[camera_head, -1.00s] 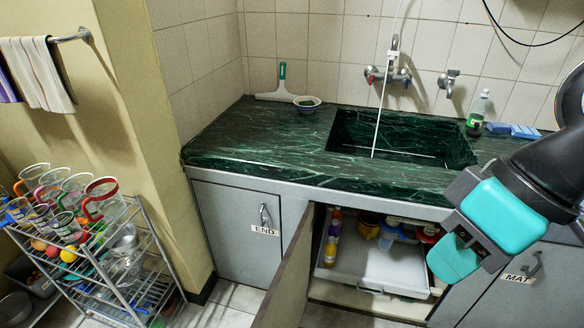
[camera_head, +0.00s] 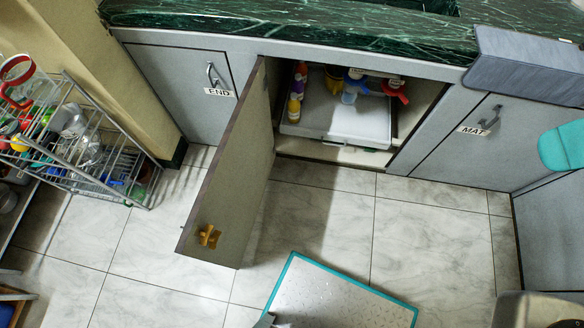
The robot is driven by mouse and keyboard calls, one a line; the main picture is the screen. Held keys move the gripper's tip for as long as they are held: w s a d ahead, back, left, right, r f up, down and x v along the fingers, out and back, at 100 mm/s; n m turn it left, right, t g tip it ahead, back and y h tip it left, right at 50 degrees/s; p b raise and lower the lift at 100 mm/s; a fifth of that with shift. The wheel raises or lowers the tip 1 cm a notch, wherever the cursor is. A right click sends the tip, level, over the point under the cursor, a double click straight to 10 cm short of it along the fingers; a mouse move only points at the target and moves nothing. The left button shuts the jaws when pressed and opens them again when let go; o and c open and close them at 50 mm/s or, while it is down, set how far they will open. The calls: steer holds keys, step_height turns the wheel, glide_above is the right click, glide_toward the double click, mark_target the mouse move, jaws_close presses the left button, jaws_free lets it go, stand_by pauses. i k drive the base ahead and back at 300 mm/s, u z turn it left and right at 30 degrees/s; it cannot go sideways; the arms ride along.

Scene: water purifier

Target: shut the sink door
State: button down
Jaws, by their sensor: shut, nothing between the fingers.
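The sink door (camera_head: 228,180) is a grey panel that stands wide open, swung out over the floor from the left side of the cabinet opening under the sink. Its inner face shows, with a small brass-coloured catch (camera_head: 208,236) near the lower free edge. The outer face is turned away. The open cabinet (camera_head: 335,158) holds a white tray (camera_head: 352,128) and several bottles.
Closed doors marked END (camera_head: 190,85) and MAT (camera_head: 478,140) flank the opening. A wire rack (camera_head: 95,150) stands at the left.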

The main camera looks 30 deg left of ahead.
mark_target(229, 198)
steer(key=z, duration=1.45)
steer(key=k, duration=1.5)
steer(key=u, duration=1.95)
